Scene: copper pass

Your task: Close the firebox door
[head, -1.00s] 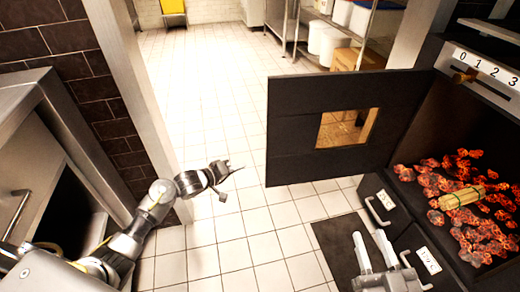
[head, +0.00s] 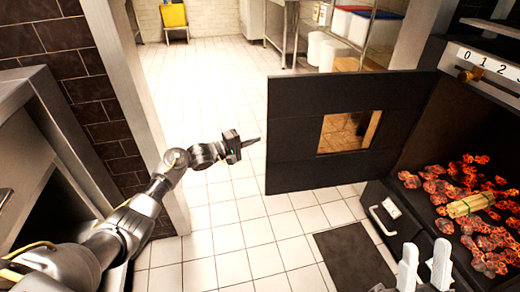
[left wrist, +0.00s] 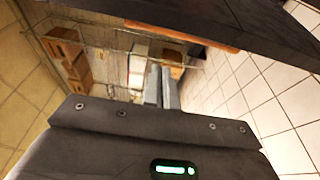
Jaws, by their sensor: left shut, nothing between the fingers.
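The firebox door (head: 290,120), a dark panel with a window opening, stands swung open to the left of the firebox (head: 425,180). Glowing coals (head: 480,240) lie inside. My left gripper (head: 257,141) is shut and empty, with its fingertips just left of the door's free edge in the head view; I cannot tell whether they touch. In the left wrist view, its shut fingers (left wrist: 162,88) point into the room below a dark slab that looks like the door (left wrist: 240,25). My right gripper (head: 424,265) is at the bottom right, fingers apart, with nothing visible between them.
A pale bundle (head: 470,205) lies on the coals. A handled drawer front (head: 385,212) is below the firebox, and a dark mat (head: 350,255) lies on the floor.

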